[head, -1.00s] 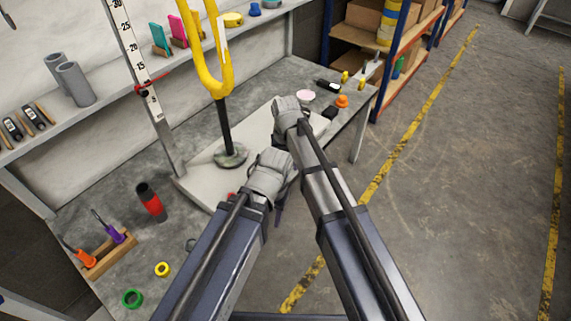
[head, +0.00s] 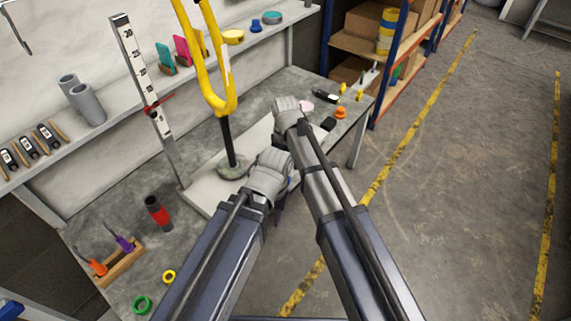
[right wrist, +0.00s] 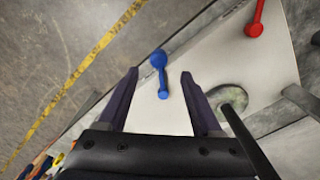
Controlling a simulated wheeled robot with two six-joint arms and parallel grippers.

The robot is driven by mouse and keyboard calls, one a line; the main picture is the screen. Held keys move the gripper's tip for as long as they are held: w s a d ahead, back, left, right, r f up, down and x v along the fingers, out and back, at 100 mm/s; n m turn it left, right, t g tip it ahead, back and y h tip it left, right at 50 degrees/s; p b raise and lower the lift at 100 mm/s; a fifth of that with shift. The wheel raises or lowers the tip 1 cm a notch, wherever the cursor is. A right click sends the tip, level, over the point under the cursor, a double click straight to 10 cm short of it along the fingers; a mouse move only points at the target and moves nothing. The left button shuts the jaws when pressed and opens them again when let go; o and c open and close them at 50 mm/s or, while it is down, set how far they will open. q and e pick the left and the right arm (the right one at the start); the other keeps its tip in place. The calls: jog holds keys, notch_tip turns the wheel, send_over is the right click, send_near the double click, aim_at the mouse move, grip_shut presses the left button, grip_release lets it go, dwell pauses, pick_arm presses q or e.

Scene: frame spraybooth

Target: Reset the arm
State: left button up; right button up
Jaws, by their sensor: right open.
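My right gripper (right wrist: 160,74) is open in the right wrist view, its two dark fingers apart. A blue round-headed tool (right wrist: 158,59) lies on the pale board (right wrist: 225,75), seen between the fingers; nothing shows the fingers touching it. In the head view my right arm reaches over the bench beside the board (head: 205,197), and its fingers are hidden by the wrist. My left gripper (head: 279,206) is just nearer, mostly hidden under its grey wrist, so its opening cannot be seen. The two wrists are close together.
A yellow fork frame (head: 222,103) stands upright on a black post on the board. A red tool (right wrist: 254,29) lies farther along it. A red-black bottle (head: 158,212) and a wooden tool rack (head: 120,267) stand at left. Open floor (head: 450,200) lies right.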

jog(key=shift+r, duration=0.6)
pick_arm(q)
jog(key=shift+r, duration=0.55)
